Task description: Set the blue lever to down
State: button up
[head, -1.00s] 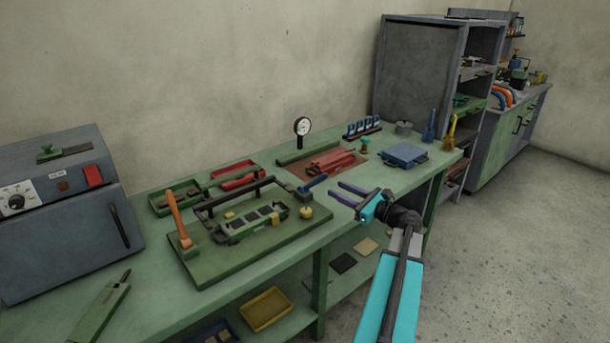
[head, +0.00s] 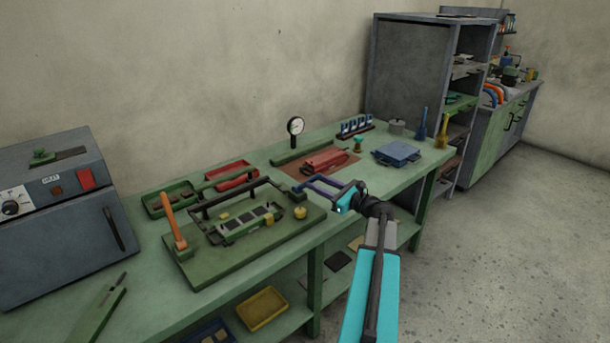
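The blue lever (head: 297,188) is at the right back corner of the green fixture board (head: 240,250) on the bench. It is small and dark, and partly merges with my finger in the picture, so its exact tilt is hard to tell. My gripper (head: 310,181) points left with its two purple-blue fingers apart. The fingertips are right at the lever in the picture. I cannot tell whether they touch it or whether it lies between them. The gripper holds nothing that I can see.
An orange lever (head: 173,222) stands near upright at the board's left. A black handle bar (head: 235,196) and a yellow knob (head: 300,213) are close by. Red tools (head: 325,161), a dial gauge (head: 295,126) and a blue case (head: 398,153) stand farther back. The floor at right is clear.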

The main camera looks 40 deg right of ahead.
jog(key=w, duration=0.2)
jog(key=w+p, duration=0.1)
jog(key=w, duration=0.4)
jog(key=shift+w+a, duration=0.1)
jog(key=shift+a, duration=0.15)
grip_shut()
jog(key=shift+d+r, duration=0.1)
jog(key=shift+d, duration=0.05)
jog(key=shift+d+p, duration=0.1)
jog(key=shift+p, duration=0.3)
